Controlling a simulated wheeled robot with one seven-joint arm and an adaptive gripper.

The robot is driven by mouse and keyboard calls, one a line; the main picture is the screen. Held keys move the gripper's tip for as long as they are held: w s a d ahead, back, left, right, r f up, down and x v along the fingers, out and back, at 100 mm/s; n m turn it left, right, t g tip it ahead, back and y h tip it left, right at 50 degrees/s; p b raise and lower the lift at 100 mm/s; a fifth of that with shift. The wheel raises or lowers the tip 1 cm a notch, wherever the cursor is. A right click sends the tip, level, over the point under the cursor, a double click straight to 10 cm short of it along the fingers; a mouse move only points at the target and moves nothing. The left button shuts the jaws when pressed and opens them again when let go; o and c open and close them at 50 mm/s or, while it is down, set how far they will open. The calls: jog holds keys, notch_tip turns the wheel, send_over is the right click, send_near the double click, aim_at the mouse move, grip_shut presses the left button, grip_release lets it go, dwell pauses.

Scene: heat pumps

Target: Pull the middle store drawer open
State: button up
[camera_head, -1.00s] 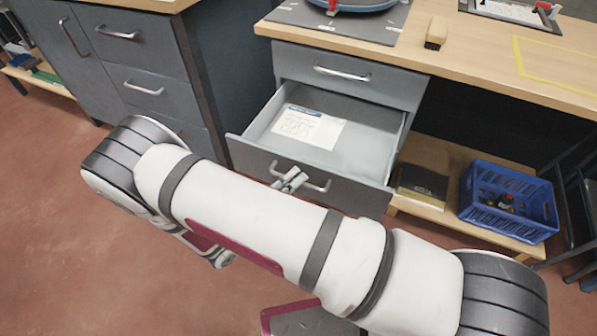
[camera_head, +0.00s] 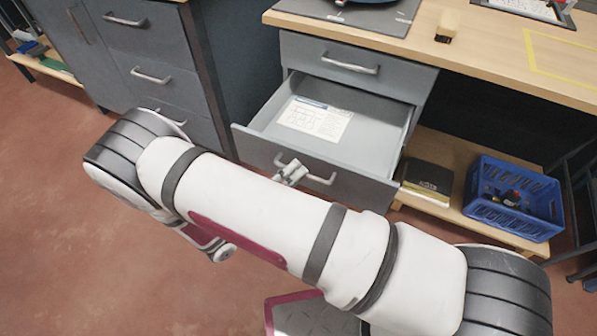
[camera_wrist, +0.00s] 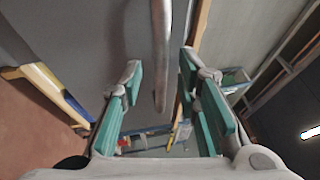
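The middle store drawer (camera_head: 250,143) of the grey unit under the bench stands well out, with its grey interior and a printed sheet (camera_head: 314,119) showing. Its bar handle (camera_head: 320,180) is on the drawer front and also shows as a metal bar in the wrist view (camera_wrist: 161,60). My gripper (camera_head: 291,172) is at the left part of this handle. In the wrist view, its teal-padded fingers (camera_wrist: 160,80) are spread apart, with the bar between them and a gap visible on both sides. My arm hides the lower part of the unit.
The top drawer (camera_head: 345,62) above is shut. A blue crate (camera_head: 512,205) and a dark box (camera_head: 428,177) sit on the low shelf at right. A grey cabinet (camera_head: 150,45) stands at left. Red floor is clear at lower left.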

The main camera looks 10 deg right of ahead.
jog(key=v, duration=1)
jog(key=shift+s+a, duration=0.15)
jog(key=shift+a, duration=0.1)
